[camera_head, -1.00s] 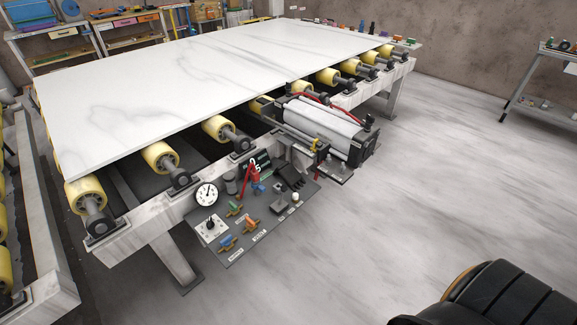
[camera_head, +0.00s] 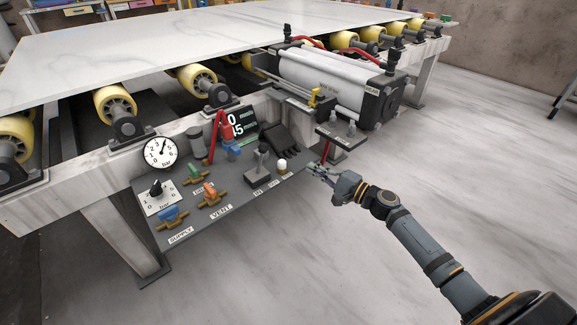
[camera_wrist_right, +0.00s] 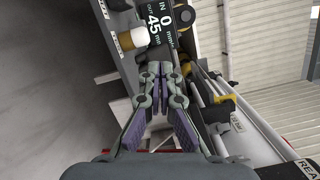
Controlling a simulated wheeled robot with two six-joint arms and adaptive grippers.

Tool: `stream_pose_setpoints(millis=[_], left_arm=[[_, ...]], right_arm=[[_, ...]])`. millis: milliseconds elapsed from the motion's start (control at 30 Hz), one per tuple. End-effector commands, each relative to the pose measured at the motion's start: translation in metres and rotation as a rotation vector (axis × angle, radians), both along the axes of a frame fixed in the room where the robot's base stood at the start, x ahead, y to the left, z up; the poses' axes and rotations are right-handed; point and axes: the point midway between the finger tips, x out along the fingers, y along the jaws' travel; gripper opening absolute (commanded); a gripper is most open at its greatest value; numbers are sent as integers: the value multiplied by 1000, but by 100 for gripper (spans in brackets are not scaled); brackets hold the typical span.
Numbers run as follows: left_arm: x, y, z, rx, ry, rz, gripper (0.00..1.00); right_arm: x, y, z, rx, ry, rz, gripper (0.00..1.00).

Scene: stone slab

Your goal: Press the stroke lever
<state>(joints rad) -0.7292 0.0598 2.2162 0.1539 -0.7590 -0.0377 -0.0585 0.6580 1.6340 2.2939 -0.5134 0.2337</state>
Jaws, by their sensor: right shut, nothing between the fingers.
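The control panel (camera_head: 215,213) hangs at the front of the roller table. A lever with a dark knob (camera_head: 262,150) stands upright on a grey block at the panel's right, behind the IN and OUT labels; I take it to be the stroke lever. My right gripper (camera_head: 313,171) is just right of the panel edge, apart from the lever. In the wrist view its fingers (camera_wrist_right: 154,76) are shut with nothing between them, pointing toward the panel's display (camera_wrist_right: 160,28). I cannot make out the lever there for sure. My left gripper is not in view.
A white knob (camera_head: 282,165) sits between the lever and my right gripper. Coloured valves (camera_head: 208,192), a gauge (camera_head: 160,151) and a dial (camera_head: 156,190) fill the panel's left. A roller unit (camera_head: 325,78) and small bracket (camera_head: 340,135) stand behind.

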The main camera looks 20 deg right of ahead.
Motion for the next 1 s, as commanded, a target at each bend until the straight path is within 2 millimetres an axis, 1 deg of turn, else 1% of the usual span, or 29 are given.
stream_pose_setpoints(millis=[33,100,200,467,567,667,867,1000], left_arm=[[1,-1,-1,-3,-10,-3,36],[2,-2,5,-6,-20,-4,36],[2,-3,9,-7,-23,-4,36],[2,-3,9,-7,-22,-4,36],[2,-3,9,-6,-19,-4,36],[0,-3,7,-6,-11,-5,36],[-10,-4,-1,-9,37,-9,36],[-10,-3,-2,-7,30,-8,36]], right_arm=[[0,3,3,27,-14,14,0],[-1,6,12,56,-24,27,0],[-1,7,18,71,-28,33,0],[-1,7,18,70,-27,31,0],[4,10,19,71,-29,30,0],[16,18,21,74,-32,30,0],[53,42,24,74,-30,29,0],[78,59,26,74,-29,30,0]])
